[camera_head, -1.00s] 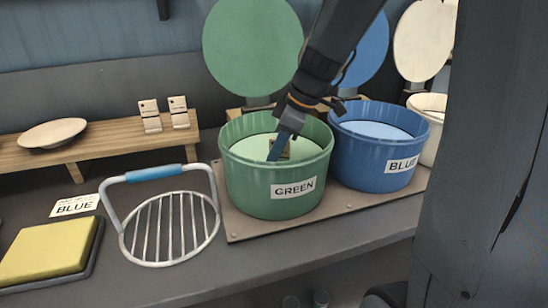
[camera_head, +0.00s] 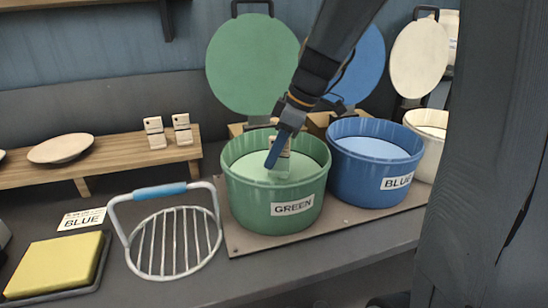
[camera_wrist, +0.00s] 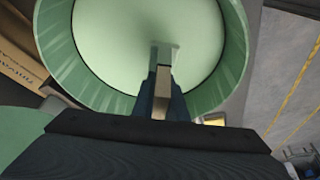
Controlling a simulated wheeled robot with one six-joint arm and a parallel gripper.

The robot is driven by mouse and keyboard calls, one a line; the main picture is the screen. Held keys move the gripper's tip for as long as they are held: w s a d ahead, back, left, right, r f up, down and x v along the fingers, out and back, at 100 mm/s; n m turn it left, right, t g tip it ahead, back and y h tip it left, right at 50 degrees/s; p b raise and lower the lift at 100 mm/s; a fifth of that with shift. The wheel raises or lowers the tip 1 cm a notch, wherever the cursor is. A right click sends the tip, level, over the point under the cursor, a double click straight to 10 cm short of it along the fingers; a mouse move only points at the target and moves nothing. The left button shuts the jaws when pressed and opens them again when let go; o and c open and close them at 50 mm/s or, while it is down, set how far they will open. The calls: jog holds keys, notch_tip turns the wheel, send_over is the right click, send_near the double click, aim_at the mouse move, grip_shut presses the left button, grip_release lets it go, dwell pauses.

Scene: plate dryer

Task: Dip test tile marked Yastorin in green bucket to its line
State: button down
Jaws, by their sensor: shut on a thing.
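The green bucket (camera_head: 240,190), labelled GREEN, stands open on a board and holds pale green liquid (camera_head: 245,165). My gripper (camera_head: 276,158) is over its opening, shut on a small beige tile (camera_head: 284,146). The tile's upper part is beige; the area below it looks pale green, and I cannot tell clearly whether its lower edge touches the liquid. In the wrist view, the tile (camera_wrist: 162,88) is between my fingertips (camera_wrist: 162,92) above the green liquid (camera_wrist: 120,40). I cannot read a name or line on it.
A blue bucket (camera_head: 372,180) and a white bucket (camera_head: 428,148) stand to the right. Round lids stand behind. A wire rack (camera_head: 178,245) with a blue handle is to the left, near a yellow pad (camera_head: 52,262). A wooden shelf (camera_head: 110,164) holds a plate and two tile-like blocks.

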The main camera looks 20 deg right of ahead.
aim_at(274, 137)
jog(key=shift+r+p, duration=2.25)
jog(key=shift+r, duration=1.3)
